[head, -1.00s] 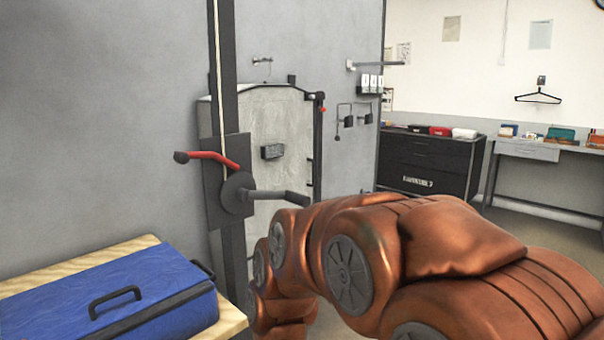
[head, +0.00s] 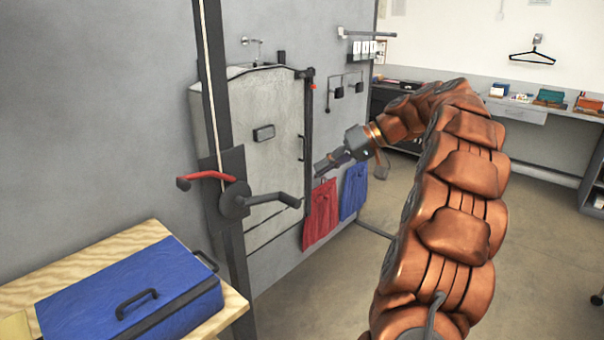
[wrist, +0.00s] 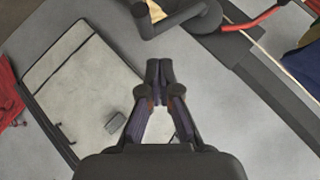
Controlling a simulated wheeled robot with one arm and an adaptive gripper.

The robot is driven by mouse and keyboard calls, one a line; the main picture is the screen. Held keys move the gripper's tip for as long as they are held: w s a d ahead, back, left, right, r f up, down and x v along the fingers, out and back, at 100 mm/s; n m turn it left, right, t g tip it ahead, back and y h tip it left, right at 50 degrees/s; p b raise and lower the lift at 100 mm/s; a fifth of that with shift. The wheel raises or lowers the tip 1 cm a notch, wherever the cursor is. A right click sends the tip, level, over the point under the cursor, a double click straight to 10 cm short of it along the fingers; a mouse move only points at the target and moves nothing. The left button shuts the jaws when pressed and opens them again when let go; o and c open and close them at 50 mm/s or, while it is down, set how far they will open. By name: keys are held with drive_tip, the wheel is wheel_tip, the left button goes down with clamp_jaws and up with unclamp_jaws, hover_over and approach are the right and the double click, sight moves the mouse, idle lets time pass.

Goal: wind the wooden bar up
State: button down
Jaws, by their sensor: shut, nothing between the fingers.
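A winch is fixed to a dark upright post (head: 212,80). It has a round grey hub with a grey crank handle (head: 268,199) pointing right and a red lever (head: 206,176) pointing left. A pale cord (head: 208,60) runs up the post from it. My gripper (head: 322,170) is shut and empty, to the right of the crank handle and apart from it. In the wrist view the closed fingertips (wrist: 159,66) are just below the crank handle (wrist: 178,18), and the red lever (wrist: 258,18) is at upper right. I cannot make out the wooden bar.
A blue case (head: 125,290) lies on a wooden bench at lower left. A grey wall door (head: 265,150) stands behind the winch. Red (head: 320,215) and blue cloths (head: 354,190) hang beside it. Open floor (head: 320,300) lies at lower middle.

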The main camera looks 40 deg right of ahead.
drive_tip(key=d+r+t, duration=0.1)
drive_tip(key=d, duration=0.4)
drive_tip(key=w+a+f+p, duration=0.4)
drive_tip(key=a+f, duration=0.4)
drive_tip(key=shift+w+a, duration=0.2)
drive_tip(key=shift+a, duration=0.1)
idle(0.3)
drive_tip(key=shift+a+f, duration=0.1)
drive_tip(key=shift+f+b, duration=0.4)
drive_tip(key=shift+b, duration=0.45)
